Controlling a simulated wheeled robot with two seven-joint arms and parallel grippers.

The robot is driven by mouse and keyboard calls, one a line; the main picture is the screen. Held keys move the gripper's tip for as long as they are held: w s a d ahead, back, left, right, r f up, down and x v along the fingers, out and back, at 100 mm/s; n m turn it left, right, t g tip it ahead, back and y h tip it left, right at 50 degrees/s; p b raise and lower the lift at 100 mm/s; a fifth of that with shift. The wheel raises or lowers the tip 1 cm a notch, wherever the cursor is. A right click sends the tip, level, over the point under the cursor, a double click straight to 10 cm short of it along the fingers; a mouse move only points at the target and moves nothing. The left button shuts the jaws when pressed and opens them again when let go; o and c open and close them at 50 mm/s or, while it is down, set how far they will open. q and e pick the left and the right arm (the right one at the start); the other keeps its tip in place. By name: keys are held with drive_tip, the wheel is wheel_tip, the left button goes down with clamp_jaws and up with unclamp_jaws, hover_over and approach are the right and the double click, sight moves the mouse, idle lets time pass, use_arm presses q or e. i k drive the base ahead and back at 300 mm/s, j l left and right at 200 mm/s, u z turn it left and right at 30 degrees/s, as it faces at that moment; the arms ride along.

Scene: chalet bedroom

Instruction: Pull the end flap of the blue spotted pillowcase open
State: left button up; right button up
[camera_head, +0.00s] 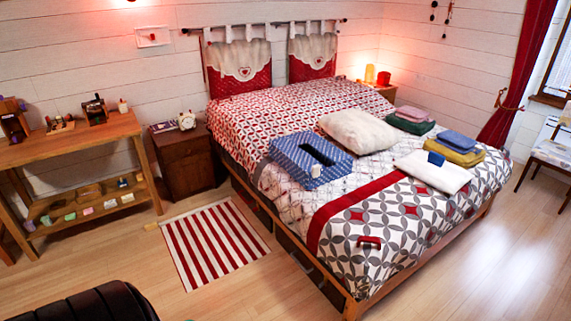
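The blue spotted pillowcase (287,153) lies on the bed, left of the cream pillow. A dark, elongated gap shows in its upper face, towards its right part. I cannot make out clearly which edge is the end flap. Neither of my grippers is in view, so nothing of mine is seen touching the pillowcase.
A striped rug (215,245) lies on the floor beside the bed. Floor at the near right is clear.

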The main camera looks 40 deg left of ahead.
sight(319, 177)
drive_tip(key=u, duration=1.05)
drive_tip(key=z, duration=0.4)
drive_tip(key=i+j+z, duration=0.7)
drive_tip(key=j, duration=0.25)
drive_tip(key=i+j+z, duration=0.2)
drive_tip(key=j, duration=0.15)
